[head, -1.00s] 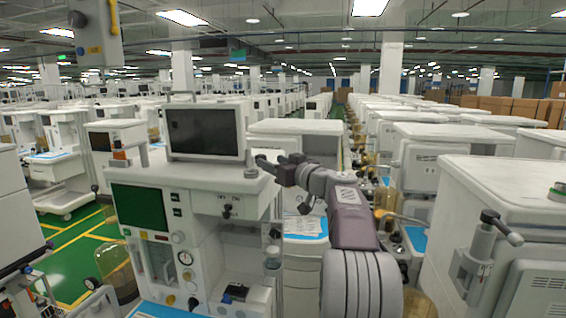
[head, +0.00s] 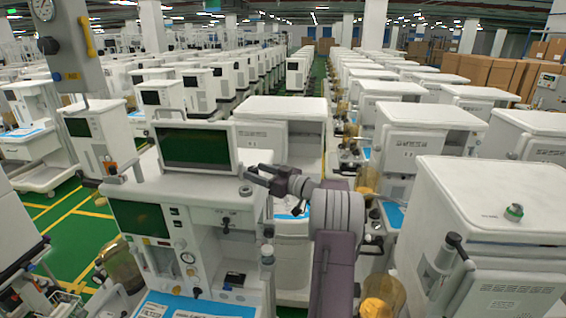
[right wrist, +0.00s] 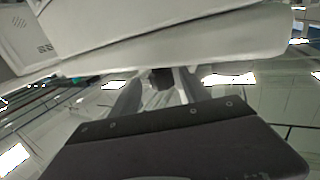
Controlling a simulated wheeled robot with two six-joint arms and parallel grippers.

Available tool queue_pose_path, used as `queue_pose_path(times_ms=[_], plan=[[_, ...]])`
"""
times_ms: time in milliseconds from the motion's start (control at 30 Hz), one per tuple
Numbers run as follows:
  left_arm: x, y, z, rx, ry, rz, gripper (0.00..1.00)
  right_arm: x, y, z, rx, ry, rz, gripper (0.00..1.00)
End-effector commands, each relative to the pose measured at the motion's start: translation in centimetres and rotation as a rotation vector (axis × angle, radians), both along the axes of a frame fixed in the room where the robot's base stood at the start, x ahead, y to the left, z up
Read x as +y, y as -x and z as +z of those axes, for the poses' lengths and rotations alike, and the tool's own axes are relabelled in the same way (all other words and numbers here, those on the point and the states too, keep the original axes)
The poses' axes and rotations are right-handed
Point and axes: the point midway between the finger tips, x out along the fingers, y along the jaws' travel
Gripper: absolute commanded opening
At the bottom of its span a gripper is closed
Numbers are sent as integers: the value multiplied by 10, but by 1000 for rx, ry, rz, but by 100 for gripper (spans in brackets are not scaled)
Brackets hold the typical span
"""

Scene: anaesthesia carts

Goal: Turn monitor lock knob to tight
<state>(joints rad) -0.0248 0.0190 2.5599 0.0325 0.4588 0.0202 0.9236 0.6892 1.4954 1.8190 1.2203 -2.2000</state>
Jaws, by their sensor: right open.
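The monitor (head: 195,147), with a dark greenish screen, stands on the white anaesthesia cart (head: 187,186) left of centre in the head view. A small dark round knob (head: 246,190), which looks like the lock knob, sits on the cart top by the monitor's lower right corner. My right gripper (head: 254,173) is open just above and right of this knob, with a small gap showing. In the right wrist view its fingers reach towards a dark rounded piece (right wrist: 161,78) under a pale panel. I cannot tell whether they touch it. My left gripper is out of view.
Another white cart (head: 490,205) with a dark-handled clamp (head: 455,248) stands close on the right. A grey column with a gauge (head: 68,45) hangs at the upper left. Rows of carts fill the background. Green floor (head: 70,210) shows at the left.

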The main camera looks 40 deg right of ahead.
Motion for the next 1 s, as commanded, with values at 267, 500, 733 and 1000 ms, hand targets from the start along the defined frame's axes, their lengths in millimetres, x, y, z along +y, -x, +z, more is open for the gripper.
queue_pose_path(times_ms=[267,500,733,1000], plan=[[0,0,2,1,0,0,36,-5,22,-6,-12,0,18,54],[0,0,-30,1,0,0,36,-16,64,-6,-11,0,18,54],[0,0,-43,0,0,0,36,-21,88,0,-9,-1,20,54],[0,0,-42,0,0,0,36,-21,91,2,-8,-3,22,54]])
